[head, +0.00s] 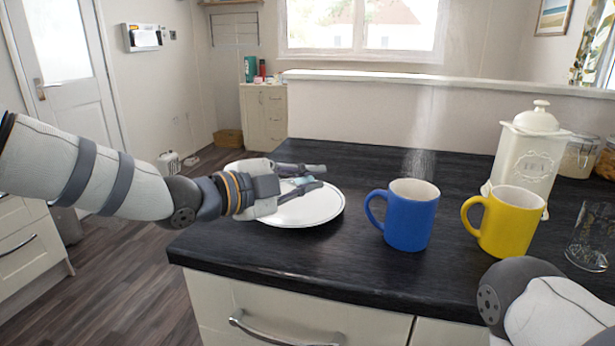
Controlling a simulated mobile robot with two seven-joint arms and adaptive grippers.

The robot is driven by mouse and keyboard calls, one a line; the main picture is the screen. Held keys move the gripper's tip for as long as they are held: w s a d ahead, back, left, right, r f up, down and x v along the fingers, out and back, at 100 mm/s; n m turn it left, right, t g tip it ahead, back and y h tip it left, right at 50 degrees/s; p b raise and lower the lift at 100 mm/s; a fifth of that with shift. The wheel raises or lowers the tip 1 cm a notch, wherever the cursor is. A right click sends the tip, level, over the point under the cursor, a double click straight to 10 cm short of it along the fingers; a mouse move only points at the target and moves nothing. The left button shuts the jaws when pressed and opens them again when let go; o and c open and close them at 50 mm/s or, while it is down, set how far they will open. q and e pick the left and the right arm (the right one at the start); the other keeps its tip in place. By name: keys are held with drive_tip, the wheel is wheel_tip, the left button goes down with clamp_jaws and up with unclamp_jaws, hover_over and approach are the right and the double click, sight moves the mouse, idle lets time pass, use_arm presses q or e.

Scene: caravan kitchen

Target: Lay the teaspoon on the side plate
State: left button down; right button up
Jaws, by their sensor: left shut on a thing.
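A white side plate (312,210) lies on the dark countertop near its left end. My left gripper (318,177) reaches in from the left over the plate and covers its back left part. It is shut on a small pale teal thing (298,181) that shows between its fingers. This looks like part of the teaspoon, but most of it is hidden, and I cannot tell whether it touches the plate. My right gripper is out of view; only part of my right arm shows at lower right.
A blue mug (411,220) stands right of the plate, then a yellow mug (510,222). A white lidded canister (530,150), a clear glass (590,236) and jars (578,157) stand at the right. The countertop (300,256) is clear in front of the plate.

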use_arm(q)
drive_tip(key=c, duration=1.6)
unclamp_jaws()
drive_tip(key=v, duration=1.2)
